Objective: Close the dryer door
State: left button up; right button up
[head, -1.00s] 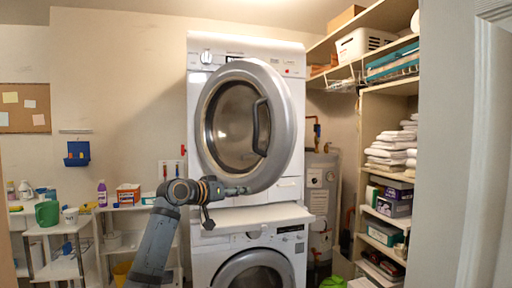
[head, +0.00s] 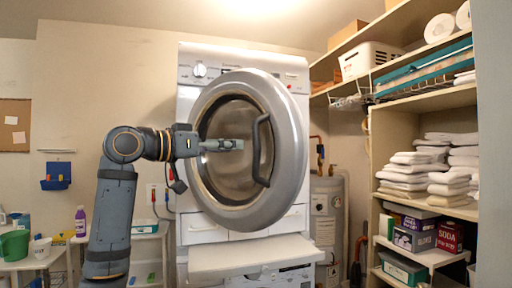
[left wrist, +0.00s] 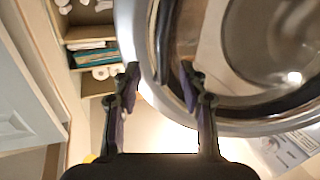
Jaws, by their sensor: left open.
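The dryer door (head: 297,150) is a round grey ring with dark glass on the front of the white upper dryer (head: 196,92). It stands out from the dryer front and reaches past its right edge, so it looks ajar; how far is hard to tell. Its dark curved handle (head: 256,150) is on the right part of the glass. My left gripper (head: 238,144) is open, in front of the glass and just left of the handle, pointing right. In the left wrist view, the open fingers (left wrist: 160,80) frame the door's rim and handle (left wrist: 165,40). My right gripper is out of view.
A second white machine (head: 290,277) stands below the dryer, with a ledge (head: 255,258) between them. Shelves with folded towels (head: 405,170) and boxes (head: 414,238) stand at the right, near a water heater (head: 327,215). A low white shelf (head: 145,235) is at the left.

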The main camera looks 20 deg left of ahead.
aim_at(254, 147)
pick_arm(q)
jog(key=p+x, duration=0.1)
jog(key=x, duration=0.2)
jog(key=shift+w+d+r, duration=0.15)
jog(key=shift+w+d, duration=0.1)
jog(key=shift+w, duration=0.05)
jog(key=p+x, duration=0.2)
jog(key=x, duration=0.4)
jog(key=shift+w+a, duration=0.1)
jog(key=shift+w, duration=0.05)
jog(key=shift+w+f, duration=0.1)
jog(key=shift+f, duration=0.2)
jog(key=shift+c, duration=1.2)
grip_shut()
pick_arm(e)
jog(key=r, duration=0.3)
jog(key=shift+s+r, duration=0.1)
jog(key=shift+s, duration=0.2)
pick_arm(q)
jog(key=shift+r, duration=0.1)
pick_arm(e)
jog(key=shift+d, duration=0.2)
